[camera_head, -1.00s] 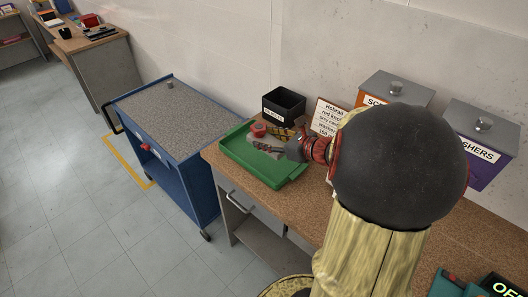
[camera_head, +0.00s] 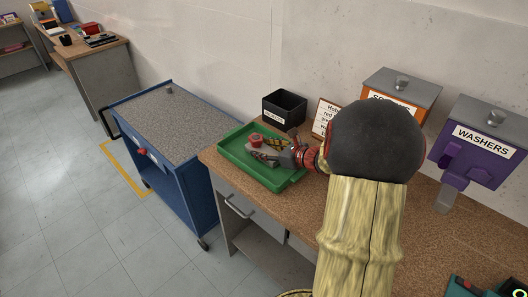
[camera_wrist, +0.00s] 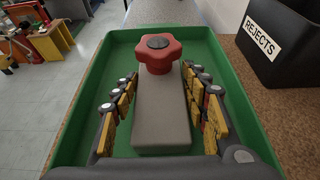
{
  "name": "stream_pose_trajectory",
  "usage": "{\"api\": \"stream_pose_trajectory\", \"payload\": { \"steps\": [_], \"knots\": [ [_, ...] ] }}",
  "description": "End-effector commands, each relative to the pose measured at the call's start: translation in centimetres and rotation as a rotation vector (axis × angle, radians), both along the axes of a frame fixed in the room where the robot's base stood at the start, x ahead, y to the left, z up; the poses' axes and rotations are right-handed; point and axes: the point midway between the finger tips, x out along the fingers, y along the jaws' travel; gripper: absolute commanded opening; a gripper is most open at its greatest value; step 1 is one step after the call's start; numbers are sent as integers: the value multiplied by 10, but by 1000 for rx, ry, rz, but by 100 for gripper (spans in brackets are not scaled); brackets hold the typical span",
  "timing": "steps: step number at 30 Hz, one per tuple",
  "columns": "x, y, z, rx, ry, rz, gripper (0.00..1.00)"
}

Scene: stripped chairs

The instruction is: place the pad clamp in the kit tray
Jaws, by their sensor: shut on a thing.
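The pad clamp is a grey block with a red star-shaped knob. In the wrist view the pad clamp (camera_wrist: 162,110) lies lengthwise between the fingers of my gripper (camera_wrist: 160,98), knob up at the far end. My gripper is shut on it. The green kit tray (camera_wrist: 98,58) surrounds it on the sides and far end in that view. In the head view my gripper (camera_head: 283,153) reaches over the kit tray (camera_head: 262,179) from the right, with the clamp's red knob (camera_head: 257,140) inside the rim. I cannot tell whether the clamp touches the tray floor.
A black rejects bin (camera_head: 284,105) stands just behind the tray. A sign (camera_head: 323,117), an orange bin (camera_head: 393,95) and a purple washers bin (camera_head: 479,143) line the back of the brown bench (camera_head: 425,235). A blue cart (camera_head: 178,125) stands left of the bench.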

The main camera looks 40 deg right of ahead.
Motion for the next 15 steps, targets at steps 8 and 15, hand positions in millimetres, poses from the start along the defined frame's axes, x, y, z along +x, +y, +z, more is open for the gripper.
{"api": "stream_pose_trajectory", "payload": {
  "steps": [8,15],
  "knots": [
    [0,0,-2,-1,-2,0,10],
    [0,0,-1,-1,-1,0,58]
  ]
}}
